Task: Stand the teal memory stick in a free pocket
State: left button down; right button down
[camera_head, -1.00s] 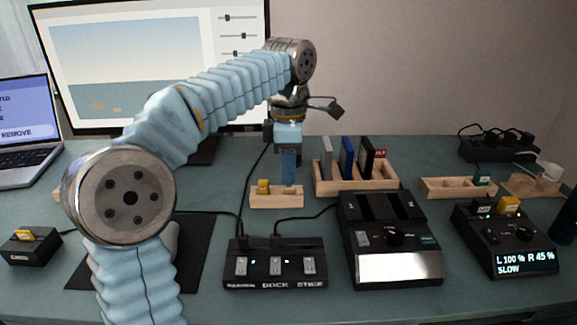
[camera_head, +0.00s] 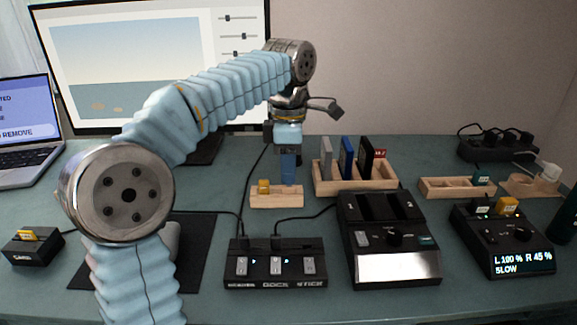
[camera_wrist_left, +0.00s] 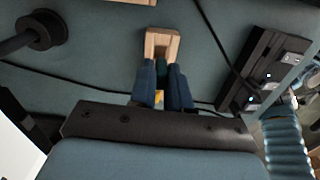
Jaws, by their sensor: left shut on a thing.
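My left gripper (camera_head: 288,182) points down at the right part of the small wooden rack (camera_head: 277,202), its fingertips close to the rack's top. In the left wrist view the gripper (camera_wrist_left: 163,75) is shut on the teal memory stick (camera_wrist_left: 162,68), of which only a small dark teal part shows between the blue fingers. In the head view the fingers hide this stick. A yellow stick (camera_head: 264,186) stands in the rack's left pocket. An end of the rack (camera_wrist_left: 161,34) shows beyond the fingers. I cannot tell whether the held stick is inside a pocket. My right gripper is not in view.
A black dock (camera_head: 275,264) with cables is in front of the rack. A wooden holder (camera_head: 352,186) with upright cartridges and a two-slot device (camera_head: 388,240) stand to the right. Another wooden rack (camera_head: 445,188) is farther right. A monitor (camera_head: 140,60) stands behind.

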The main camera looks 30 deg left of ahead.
pick_arm(q)
jog(key=shift+f+b, duration=0.9)
jog(key=shift+f, duration=0.55)
jog(key=c, duration=1)
grip_release()
jog(key=shift+r, duration=0.1)
notch_tip(320, 180, up, 14)
jog(key=p, duration=0.4)
jog(key=shift+p, duration=0.35)
jog(key=shift+f, duration=0.2)
